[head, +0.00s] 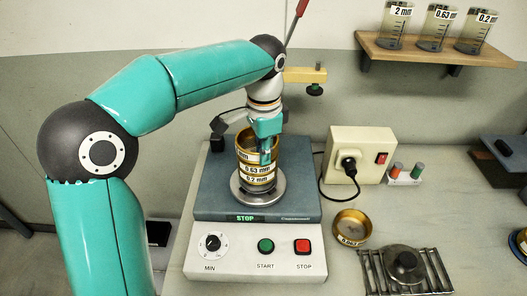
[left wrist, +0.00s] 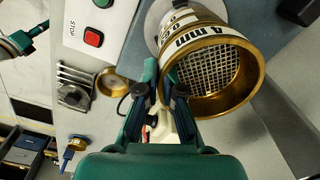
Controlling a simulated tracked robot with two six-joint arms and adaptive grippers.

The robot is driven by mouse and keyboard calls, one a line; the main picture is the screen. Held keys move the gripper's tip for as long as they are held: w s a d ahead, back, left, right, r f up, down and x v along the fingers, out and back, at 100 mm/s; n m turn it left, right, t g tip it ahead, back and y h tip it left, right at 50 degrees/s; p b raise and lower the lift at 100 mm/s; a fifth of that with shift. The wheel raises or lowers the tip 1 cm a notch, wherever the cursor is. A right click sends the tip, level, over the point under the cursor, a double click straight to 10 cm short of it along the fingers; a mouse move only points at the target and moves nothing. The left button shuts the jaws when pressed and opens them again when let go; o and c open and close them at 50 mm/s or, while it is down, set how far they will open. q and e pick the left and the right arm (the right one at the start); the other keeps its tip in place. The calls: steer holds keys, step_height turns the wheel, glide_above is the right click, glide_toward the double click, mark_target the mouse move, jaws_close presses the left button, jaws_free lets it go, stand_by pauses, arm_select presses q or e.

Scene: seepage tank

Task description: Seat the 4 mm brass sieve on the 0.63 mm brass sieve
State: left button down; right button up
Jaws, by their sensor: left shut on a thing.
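The brass 4 mm sieve (left wrist: 246,95) is the top ring of a stack on the shaker, its coarse mesh showing in the left wrist view. In the head view the 0.63 mm sieve (head: 256,169) is directly beneath it, above the 0.2 mm sieve (head: 257,180). My left gripper (head: 267,149) is shut on the 4 mm sieve's wall, on the near right side. The sieve looks in line with the stack and close to or touching it; I cannot tell if it is fully down. Part of my right arm shows at the left wrist view's upper left.
The shaker (head: 212,200) has START and STOP buttons in front. A brass 0.063 pan (head: 351,228) and a grate with a dark knobbed lid (head: 405,267) are at right. A beige socket box (head: 361,152) stands behind. A shelf (head: 430,50) holds labelled beakers.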

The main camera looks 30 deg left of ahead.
arm_select(q)
steer(key=shift+f, duration=0.2)
steer(key=c, duration=1.2)
jaws_free()
steer(key=shift+c, duration=0.2)
step_height(320, 180, up, 10)
steer(key=shift+d+r, duration=0.1)
steer(key=shift+r, duration=0.85)
